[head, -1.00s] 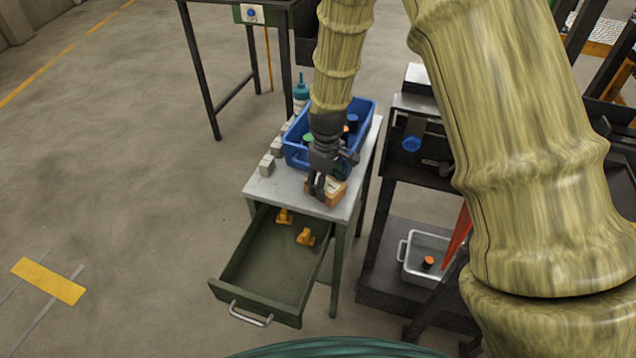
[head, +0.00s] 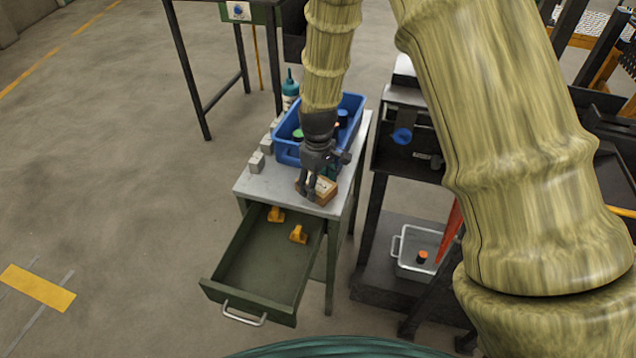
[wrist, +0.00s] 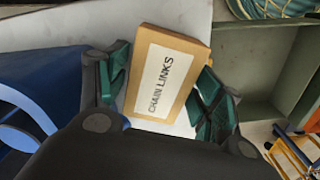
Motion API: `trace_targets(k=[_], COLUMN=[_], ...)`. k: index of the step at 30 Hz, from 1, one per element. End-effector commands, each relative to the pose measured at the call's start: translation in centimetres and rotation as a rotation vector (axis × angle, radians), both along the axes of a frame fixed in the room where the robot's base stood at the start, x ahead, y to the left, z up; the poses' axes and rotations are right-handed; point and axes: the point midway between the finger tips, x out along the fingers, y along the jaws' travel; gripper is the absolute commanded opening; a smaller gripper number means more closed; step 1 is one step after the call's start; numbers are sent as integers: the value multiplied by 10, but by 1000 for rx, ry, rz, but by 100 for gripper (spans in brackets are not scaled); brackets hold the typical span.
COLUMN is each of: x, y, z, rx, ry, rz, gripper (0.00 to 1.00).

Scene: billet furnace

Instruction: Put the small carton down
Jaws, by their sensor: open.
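The small carton (head: 327,190) is a tan box at the front right of the grey tabletop of the small cabinet. In the wrist view the carton (wrist: 168,78) shows a white label reading CHAIN LINKS and lies between my fingers. My gripper (head: 314,184) is open around the carton, low over the tabletop. In the wrist view its green-padded fingers (wrist: 160,88) stand on either side of the carton. A strip of light surface shows by the left finger; the right finger is very near the carton's edge, and contact there cannot be told.
A blue bin (head: 287,152) with several items stands just behind my gripper. Small grey blocks (head: 257,163) line the tabletop's left edge, with a teal bottle (head: 290,88) behind. The open green drawer (head: 255,275) below holds two yellow pieces (head: 298,234).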

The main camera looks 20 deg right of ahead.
Motion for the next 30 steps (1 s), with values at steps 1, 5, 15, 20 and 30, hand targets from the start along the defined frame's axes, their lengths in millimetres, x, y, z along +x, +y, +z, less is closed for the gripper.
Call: trace_targets(k=[1, 5, 15, 20, 30], x=[1, 1, 1, 1, 0], y=[0, 0, 0, 0, 0], z=[3, 15, 64, 87, 117], rx=[0, 0, 0, 0, -1], ry=[-2, -2, -4, -2, -1], rz=[0, 0, 0, 0, 0], gripper=[67, 67, 67, 67, 67])
